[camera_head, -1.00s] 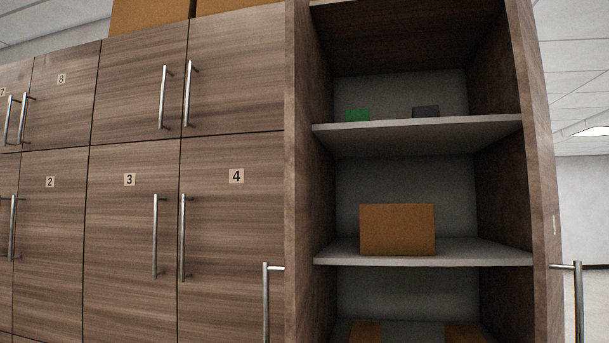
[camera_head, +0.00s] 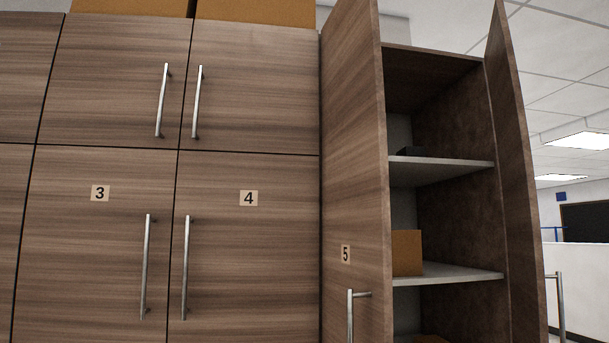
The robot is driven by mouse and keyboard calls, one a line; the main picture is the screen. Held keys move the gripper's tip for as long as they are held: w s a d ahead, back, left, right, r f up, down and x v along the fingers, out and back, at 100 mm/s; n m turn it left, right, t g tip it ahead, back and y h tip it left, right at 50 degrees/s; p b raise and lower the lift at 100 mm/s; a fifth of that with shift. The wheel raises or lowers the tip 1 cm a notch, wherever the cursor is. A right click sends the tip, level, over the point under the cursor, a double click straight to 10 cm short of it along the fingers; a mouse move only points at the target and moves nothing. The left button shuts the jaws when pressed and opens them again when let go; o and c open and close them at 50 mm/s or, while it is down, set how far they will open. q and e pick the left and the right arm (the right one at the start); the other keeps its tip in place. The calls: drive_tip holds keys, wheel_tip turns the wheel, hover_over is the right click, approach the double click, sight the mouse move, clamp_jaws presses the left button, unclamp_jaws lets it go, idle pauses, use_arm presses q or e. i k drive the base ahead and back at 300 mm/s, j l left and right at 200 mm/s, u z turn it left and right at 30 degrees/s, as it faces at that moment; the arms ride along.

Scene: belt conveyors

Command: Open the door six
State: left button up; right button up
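Two tall wooden doors stand swung outward from an open cabinet at the right. The left one carries the label 5 (camera_head: 345,253) on its outer face (camera_head: 354,150) and a metal bar handle (camera_head: 350,318) low down. The right-hand door (camera_head: 514,170) is seen from its inner side, and no number shows on it. A metal handle (camera_head: 561,305) sticks out beyond its right edge. Neither of my grippers is in view.
Open shelves (camera_head: 445,172) hold a cardboard box (camera_head: 406,252) and a dark box (camera_head: 410,152). To the left, closed doors labelled 3 (camera_head: 100,193) and 4 (camera_head: 249,198) have bar handles. Cardboard boxes (camera_head: 255,12) sit on top. A room opens at far right.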

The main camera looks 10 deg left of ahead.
sight(527, 272)
drive_tip(key=i+l, duration=0.1)
drive_tip(key=l, duration=0.4)
drive_tip(key=i+l, duration=0.1)
drive_tip(key=l, duration=0.85)
drive_tip(key=i+l, duration=0.15)
drive_tip(key=l, duration=0.35)
drive_tip(key=i+l, duration=0.1)
drive_tip(key=l, duration=0.4)
